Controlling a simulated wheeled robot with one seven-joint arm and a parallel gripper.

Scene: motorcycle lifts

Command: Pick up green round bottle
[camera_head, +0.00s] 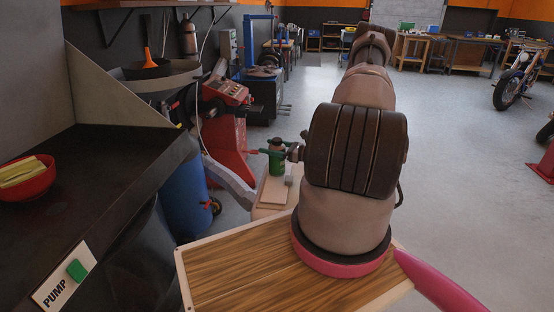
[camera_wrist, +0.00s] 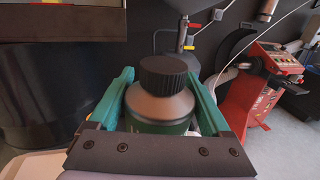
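The green round bottle (camera_wrist: 160,108) has a ribbed black cap, a grey shoulder and a dark green body. In the wrist view it is upright, close and central, between my gripper's two teal fingers (camera_wrist: 158,98). A narrow light gap shows beside the bottle at the right finger, and the fingers look apart around it. The gripper's palm hides the bottle's lower part. In the head view the bottle (camera_head: 277,160) is small, at a pale stand beyond the wooden top, with my gripper (camera_head: 280,148) at it. My arm covers much of the middle there.
A pale stand (camera_head: 272,190) holds a small grey item (camera_head: 288,181). A wooden tabletop (camera_head: 235,272) lies in front. A dark counter (camera_head: 90,180) with a red bowl (camera_head: 28,180) is at left, near a blue barrel (camera_head: 185,200) and red machine (camera_head: 228,140).

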